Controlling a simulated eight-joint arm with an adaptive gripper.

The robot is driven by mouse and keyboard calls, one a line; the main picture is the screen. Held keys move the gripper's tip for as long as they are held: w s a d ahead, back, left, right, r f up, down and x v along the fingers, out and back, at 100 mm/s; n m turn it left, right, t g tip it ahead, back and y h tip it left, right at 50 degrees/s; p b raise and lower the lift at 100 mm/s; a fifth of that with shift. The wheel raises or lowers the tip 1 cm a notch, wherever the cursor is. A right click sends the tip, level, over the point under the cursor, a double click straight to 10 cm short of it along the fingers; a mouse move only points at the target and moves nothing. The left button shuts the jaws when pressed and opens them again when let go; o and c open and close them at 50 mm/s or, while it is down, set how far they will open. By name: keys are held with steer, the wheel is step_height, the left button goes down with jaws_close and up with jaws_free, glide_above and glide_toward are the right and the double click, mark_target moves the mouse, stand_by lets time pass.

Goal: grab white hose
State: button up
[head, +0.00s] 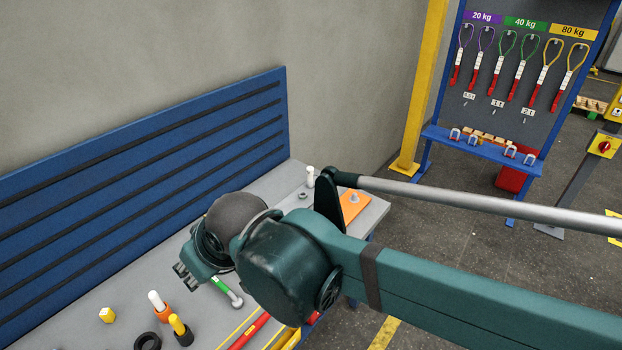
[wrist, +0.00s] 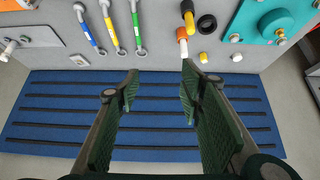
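A short white hose-like piece with an orange collar (head: 155,299) stands on the grey workbench, left of my gripper in the head view. What looks like the same piece shows in the wrist view (wrist: 183,47), its white end pointing toward the blue panel, near the right finger. A second white cylinder (head: 311,175) stands at the bench's far end; I cannot tell which one the task names.
A yellow-and-black piece (head: 178,325) and a black ring (head: 147,341) are close to the orange-collared piece. Wrenches with yellow, green and blue handles (wrist: 110,27) lie on the bench. A slotted blue panel (head: 150,165) rises along the wall side. A yellow nut (head: 107,315) lies nearby.

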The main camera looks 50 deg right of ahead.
stand_by(0.3)
steer(key=w+d+f+m+g+h+b, duration=0.1)
steer(key=w+d+f+m+h+b, duration=0.2)
steer(key=w+d, duration=0.6)
steer(key=w+d+f+m+g+h+b, duration=0.1)
steer(key=w+d+f+m+h+b, duration=0.15)
steer(key=w+d, duration=0.7)
steer(key=w+d+f+m+g+h+b, duration=0.15)
steer(key=w+d+m+h+b, duration=0.25)
steer(key=d, duration=1.1)
steer(key=w+d+f+m+g+h+b, duration=0.15)
steer(key=d+f, duration=0.25)
steer(key=d, duration=0.4)
steer(key=w+d+f+m+h+b, duration=0.25)
steer(key=d+f, duration=0.25)
steer(key=d, duration=0.3)
steer(key=m+g+h+b, duration=0.2)
steer(key=m+h+b, duration=0.1)
steer(key=m, duration=0.2)
glide_toward(310, 178)
steer(key=w+d+r, duration=0.1)
steer(key=d+r, duration=0.2)
steer(key=r, duration=0.1)
steer(key=shift+d+n, duration=0.1)
steer(key=shift+n, duration=0.15)
steer(key=shift+d, duration=0.1)
steer(key=shift+d+f+b, duration=0.2)
steer(key=shift+d+b, duration=0.2)
steer(key=shift+d, duration=0.8)
steer(key=shift+d, duration=0.1)
